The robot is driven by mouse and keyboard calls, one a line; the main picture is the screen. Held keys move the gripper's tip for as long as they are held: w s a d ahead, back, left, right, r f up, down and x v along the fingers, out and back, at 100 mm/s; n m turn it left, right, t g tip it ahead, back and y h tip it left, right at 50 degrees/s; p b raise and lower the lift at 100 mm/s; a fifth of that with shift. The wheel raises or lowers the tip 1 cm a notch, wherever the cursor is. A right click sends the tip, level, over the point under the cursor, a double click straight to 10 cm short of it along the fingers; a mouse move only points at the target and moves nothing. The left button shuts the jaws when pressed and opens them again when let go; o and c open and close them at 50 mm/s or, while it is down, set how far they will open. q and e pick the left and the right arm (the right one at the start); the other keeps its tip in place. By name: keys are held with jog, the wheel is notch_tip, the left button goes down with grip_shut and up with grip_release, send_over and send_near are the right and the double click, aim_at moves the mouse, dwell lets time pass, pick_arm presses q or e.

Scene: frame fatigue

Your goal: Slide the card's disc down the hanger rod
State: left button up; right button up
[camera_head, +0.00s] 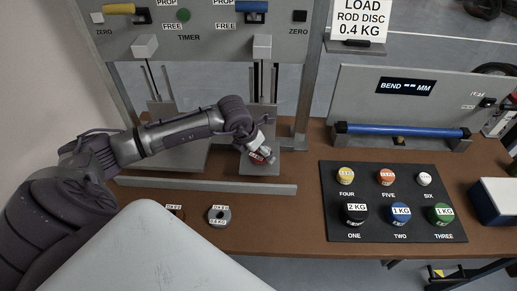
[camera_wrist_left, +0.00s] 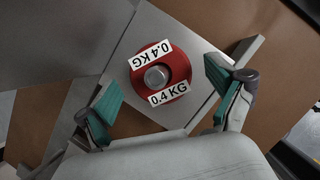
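The card (camera_head: 359,22) reads LOAD ROD DISC 0.4 KG. A red disc (camera_wrist_left: 179,66) with two 0.4 KG labels shows in the left wrist view, with a round silver rod end or knob (camera_wrist_left: 157,76) at its centre. It appears over a light grey plate (camera_wrist_left: 126,52); whether it rests on it I cannot tell. In the head view the red disc (camera_head: 257,157) is partly hidden by my left gripper (camera_head: 264,152). The left gripper's teal-padded fingers (camera_wrist_left: 162,87) are apart, one on each side of the disc, with gaps visible. My right gripper is not in view.
A black mat (camera_head: 333,220) with several labelled weights is at right. The timer frame (camera_head: 205,45) stands behind.

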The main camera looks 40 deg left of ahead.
pick_arm(q)
jog(key=shift+s, duration=0.1)
jog(key=v, duration=1.1)
jog(key=shift+r, duration=0.4)
jog(key=shift+s, duration=0.1)
